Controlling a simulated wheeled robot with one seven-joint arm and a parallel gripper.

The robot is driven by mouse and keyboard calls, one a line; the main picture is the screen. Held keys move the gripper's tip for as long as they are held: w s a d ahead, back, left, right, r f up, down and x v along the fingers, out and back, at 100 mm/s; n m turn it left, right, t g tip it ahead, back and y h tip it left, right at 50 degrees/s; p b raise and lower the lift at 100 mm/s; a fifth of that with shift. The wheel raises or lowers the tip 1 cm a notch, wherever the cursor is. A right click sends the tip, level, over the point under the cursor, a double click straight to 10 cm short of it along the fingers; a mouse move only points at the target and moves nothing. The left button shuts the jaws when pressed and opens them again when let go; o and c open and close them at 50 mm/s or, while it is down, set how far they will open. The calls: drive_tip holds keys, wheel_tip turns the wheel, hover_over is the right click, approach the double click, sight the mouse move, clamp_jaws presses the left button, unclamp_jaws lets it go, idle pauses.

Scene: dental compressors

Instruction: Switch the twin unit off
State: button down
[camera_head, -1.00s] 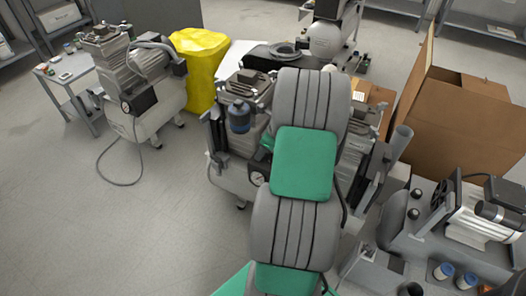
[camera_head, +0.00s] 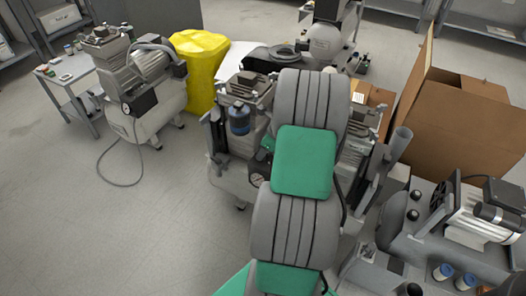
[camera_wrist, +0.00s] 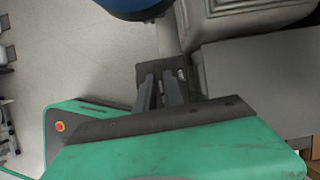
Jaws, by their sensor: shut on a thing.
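The twin unit (camera_head: 240,95) stands mid-picture in the head view, a grey compressor with a pump on each side and a blue bowl (camera_head: 239,120). My grey and green arm crosses in front and hides its middle. In the wrist view the blue bowl (camera_wrist: 138,6) is at the top edge. My gripper (camera_wrist: 161,80) points at a dark box (camera_wrist: 146,70) there, its fingers shut on a small part that they mostly hide. I cannot tell the switch position.
Another compressor (camera_head: 150,110) stands at the left, its cable on the floor. A yellow-covered bin (camera_head: 198,70) is behind it. A large cardboard box (camera_head: 455,125) and a further machine (camera_head: 470,215) crowd the right. The floor at front left is clear.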

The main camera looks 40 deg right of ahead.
drive_tip(key=shift+r+p, duration=0.2)
drive_tip(key=shift+p, duration=0.15)
drive_tip(key=n+p, duration=0.2)
drive_tip(key=p, duration=0.1)
drive_tip(key=shift+d+r+y, duration=0.1)
drive_tip(key=shift+y, duration=0.3)
drive_tip(key=n+g+y+p, duration=0.1)
drive_tip(key=n+p, duration=0.1)
drive_tip(key=n, duration=0.1)
drive_tip(key=shift+w+d+p, duration=0.1)
drive_tip(key=shift+w+p, duration=0.05)
drive_tip(key=shift+p, duration=0.25)
drive_tip(key=n+p, duration=0.1)
drive_tip(key=n+g+p, duration=0.1)
drive_tip(key=n, duration=0.1)
drive_tip(key=shift+w+d+f+n+y, duration=0.1)
drive_tip(key=shift+w+f+n+y, duration=0.1)
drive_tip(key=shift+n+y, duration=0.15)
drive_tip(key=shift+w+n+g+p, duration=0.1)
drive_tip(key=shift+n+g+p, duration=0.45)
drive_tip(key=shift+n, duration=0.8)
drive_tip(key=shift+f+y, duration=0.1)
drive_tip(key=shift+y, duration=0.15)
drive_tip(key=c, duration=1.5)
unclamp_jaws()
drive_tip(key=shift+o, duration=0.2)
